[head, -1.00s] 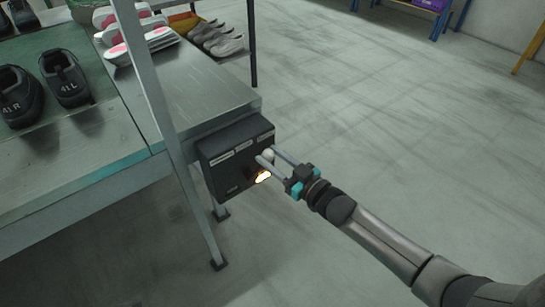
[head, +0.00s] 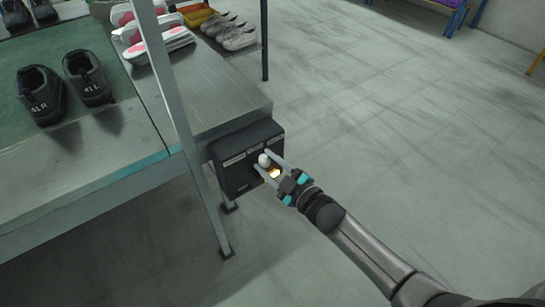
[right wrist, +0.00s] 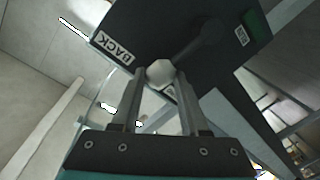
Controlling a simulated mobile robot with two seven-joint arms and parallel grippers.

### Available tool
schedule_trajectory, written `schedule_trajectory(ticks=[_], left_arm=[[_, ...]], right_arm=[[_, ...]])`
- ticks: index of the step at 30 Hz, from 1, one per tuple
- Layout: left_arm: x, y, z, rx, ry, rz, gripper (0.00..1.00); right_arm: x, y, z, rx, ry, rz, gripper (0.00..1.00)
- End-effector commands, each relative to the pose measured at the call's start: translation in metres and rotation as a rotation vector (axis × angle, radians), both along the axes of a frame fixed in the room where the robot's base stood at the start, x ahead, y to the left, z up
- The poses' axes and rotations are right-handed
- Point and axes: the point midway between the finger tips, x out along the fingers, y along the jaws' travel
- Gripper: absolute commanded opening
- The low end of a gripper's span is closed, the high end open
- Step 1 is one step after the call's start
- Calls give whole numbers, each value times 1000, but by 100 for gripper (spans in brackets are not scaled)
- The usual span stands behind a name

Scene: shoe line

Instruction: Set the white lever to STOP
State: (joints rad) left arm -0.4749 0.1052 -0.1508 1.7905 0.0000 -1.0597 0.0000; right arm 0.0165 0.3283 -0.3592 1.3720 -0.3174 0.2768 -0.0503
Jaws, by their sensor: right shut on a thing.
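The black control box (head: 228,178) is fixed at the end of the metal table. The lever's white round knob (head: 264,160) stands in front of the box face. My right gripper (head: 265,162) is shut on this knob, its grey fingers on either side. In the right wrist view the knob (right wrist: 160,72) sits between the fingertips, and the dark lever arm (right wrist: 200,38) runs from it to the box. A label reading BACK (right wrist: 113,47) is left of the knob. Another label is partly hidden by a finger; the STOP label cannot be read. My left gripper is out of view.
A metal post (head: 182,115) stands just left of the box. Dark shoes (head: 86,78) rest on the green belt, and pink-and-white pieces (head: 158,42) lie on the table behind. The floor to the right is clear.

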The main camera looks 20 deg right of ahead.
Motion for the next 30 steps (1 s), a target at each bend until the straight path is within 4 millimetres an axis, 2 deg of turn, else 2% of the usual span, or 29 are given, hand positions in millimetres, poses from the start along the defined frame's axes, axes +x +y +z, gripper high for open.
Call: schedule_trajectory(ticks=[9, 23, 24, 30], left_arm=[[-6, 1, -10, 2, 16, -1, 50], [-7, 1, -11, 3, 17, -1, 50], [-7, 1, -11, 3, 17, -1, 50], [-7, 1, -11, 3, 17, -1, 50]], right_arm=[[-2, 6, 0, -93, -33, -3, 0], [-3, 7, 0, -107, -37, -2, 0], [-3, 7, 0, -107, -37, -2, 48], [-3, 7, 0, -104, -37, -2, 70]])
